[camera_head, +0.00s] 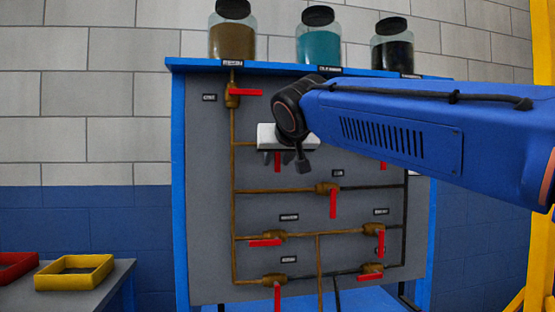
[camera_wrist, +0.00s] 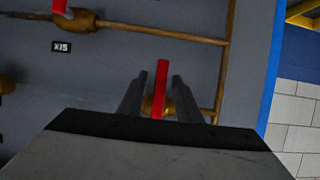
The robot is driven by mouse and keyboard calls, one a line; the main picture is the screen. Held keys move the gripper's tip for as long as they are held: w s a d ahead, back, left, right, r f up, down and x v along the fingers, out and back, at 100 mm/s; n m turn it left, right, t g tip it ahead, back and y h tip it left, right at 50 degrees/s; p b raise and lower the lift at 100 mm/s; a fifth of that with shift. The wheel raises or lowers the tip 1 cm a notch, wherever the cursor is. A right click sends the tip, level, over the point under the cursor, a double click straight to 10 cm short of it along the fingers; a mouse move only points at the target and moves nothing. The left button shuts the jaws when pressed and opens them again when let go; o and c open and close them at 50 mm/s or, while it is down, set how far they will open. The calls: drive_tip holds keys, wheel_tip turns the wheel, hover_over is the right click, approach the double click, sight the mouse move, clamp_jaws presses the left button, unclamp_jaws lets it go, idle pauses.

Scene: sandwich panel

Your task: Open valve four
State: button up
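The grey panel (camera_head: 207,200) carries several brass valves with red handles on brown pipes. My gripper (camera_head: 279,157) is at the upper left-middle of the panel and hides the valve behind it there, label included. In the wrist view, my gripper (camera_wrist: 160,85) has its two dark fingers on either side of a red handle (camera_wrist: 160,90), with small gaps visible; it looks open. A brass valve body (camera_wrist: 150,105) shows partly behind the fingers. No label reading four is legible.
A valve (camera_head: 327,188) labelled six sits lower right of my gripper; its label (camera_wrist: 61,46) is upside down in the wrist view. Another red handle (camera_head: 245,92) is at upper left. Jars (camera_head: 232,38) stand on top. A yellow tray (camera_head: 75,272) is at lower left.

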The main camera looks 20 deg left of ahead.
clamp_jaws()
